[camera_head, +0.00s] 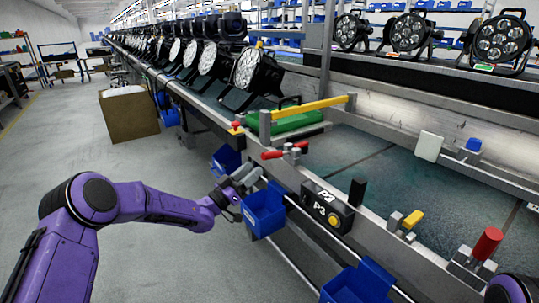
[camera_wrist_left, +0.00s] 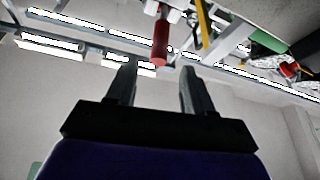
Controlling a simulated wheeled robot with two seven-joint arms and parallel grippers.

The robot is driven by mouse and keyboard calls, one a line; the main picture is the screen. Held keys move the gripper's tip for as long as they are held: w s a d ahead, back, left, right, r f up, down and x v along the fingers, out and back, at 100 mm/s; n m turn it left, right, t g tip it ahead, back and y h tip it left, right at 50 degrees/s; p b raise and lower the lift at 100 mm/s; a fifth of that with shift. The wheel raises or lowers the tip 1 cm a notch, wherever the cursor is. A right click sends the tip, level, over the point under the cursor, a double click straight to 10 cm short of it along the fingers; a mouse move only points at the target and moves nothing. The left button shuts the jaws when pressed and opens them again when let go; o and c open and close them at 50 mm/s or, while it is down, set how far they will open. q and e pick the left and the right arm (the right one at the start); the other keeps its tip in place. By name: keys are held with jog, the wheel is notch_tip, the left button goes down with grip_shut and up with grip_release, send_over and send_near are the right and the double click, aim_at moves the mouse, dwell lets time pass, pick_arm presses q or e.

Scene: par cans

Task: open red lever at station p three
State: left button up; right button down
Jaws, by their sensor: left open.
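The P3 station box (camera_head: 326,208) is a black box with white lettering on the bench's front rail. Just up-left of it, a red lever (camera_head: 272,155) belongs to a small grey toggle clamp on the rail and points left. My left gripper (camera_head: 248,178) is just below and left of this lever, above a blue bin. In the left wrist view, the red lever (camera_wrist_left: 160,42) hangs at the top, in line with the gap between the open fingers (camera_wrist_left: 157,78). The fingers look empty, and no contact shows. My right gripper is out of view.
A blue bin (camera_head: 264,212) hangs on the rail right under my left gripper, and another blue bin (camera_head: 357,287) hangs lower right. A second red lever (camera_head: 487,243) stands upright at the right. A yellow bar (camera_head: 310,108) lies behind the clamp.

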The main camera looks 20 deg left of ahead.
aim_at(270, 155)
pick_arm(q)
jog(key=x, duration=0.9)
jog(key=shift+d+f, duration=0.1)
jog(key=shift+f, duration=0.05)
jog(key=shift+c, duration=0.4)
grip_shut()
